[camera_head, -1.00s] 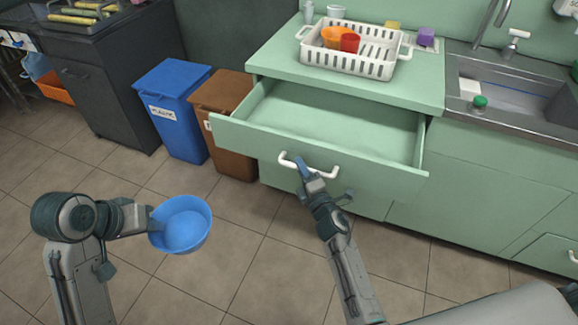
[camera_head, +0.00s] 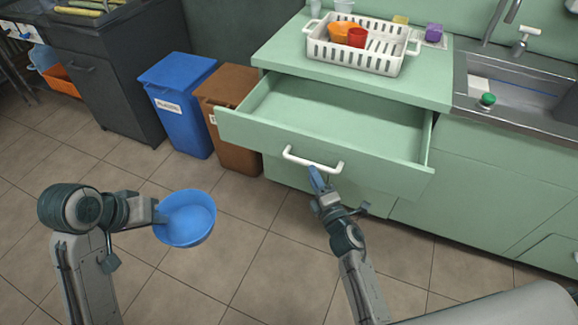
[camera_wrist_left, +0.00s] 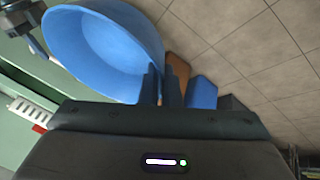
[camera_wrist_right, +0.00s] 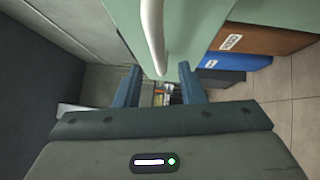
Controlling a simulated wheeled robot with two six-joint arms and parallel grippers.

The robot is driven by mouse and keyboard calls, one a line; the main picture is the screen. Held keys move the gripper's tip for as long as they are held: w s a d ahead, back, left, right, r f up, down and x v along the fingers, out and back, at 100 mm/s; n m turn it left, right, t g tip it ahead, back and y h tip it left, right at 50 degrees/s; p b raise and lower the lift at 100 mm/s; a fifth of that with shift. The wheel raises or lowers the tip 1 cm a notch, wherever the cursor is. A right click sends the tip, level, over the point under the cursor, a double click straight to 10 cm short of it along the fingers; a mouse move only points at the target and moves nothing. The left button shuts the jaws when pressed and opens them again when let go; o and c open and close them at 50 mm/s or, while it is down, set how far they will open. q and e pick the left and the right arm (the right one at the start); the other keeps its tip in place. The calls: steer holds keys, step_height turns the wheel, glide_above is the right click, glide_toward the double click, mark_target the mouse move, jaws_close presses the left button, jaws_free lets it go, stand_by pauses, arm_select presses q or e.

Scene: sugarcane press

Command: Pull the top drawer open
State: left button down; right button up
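The green top drawer (camera_head: 335,146) is pulled out and its empty inside shows in the head view. Its white handle (camera_head: 312,160) is on the front panel and shows large in the right wrist view (camera_wrist_right: 152,35). My right gripper (camera_head: 315,178) is just in front of and below the handle. Its fingers (camera_wrist_right: 158,85) are spread, with the handle's lower end apparently near the gap between them. My left gripper (camera_head: 160,215) is shut on the rim of a blue bowl (camera_head: 187,220), held left of the drawer. The bowl fills the upper left of the left wrist view (camera_wrist_left: 100,55).
A blue bin (camera_head: 180,105) and a brown bin (camera_head: 232,140) stand left of the drawer. A white basket (camera_head: 360,58) with orange and red items is on the counter above. A sink (camera_head: 515,90) is at right. Tiled floor is clear in front.

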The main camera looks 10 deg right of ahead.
steer(key=b+v, duration=0.1)
steer(key=v, duration=0.5)
steer(key=shift+s, duration=0.25)
steer(key=shift+d+f, duration=0.1)
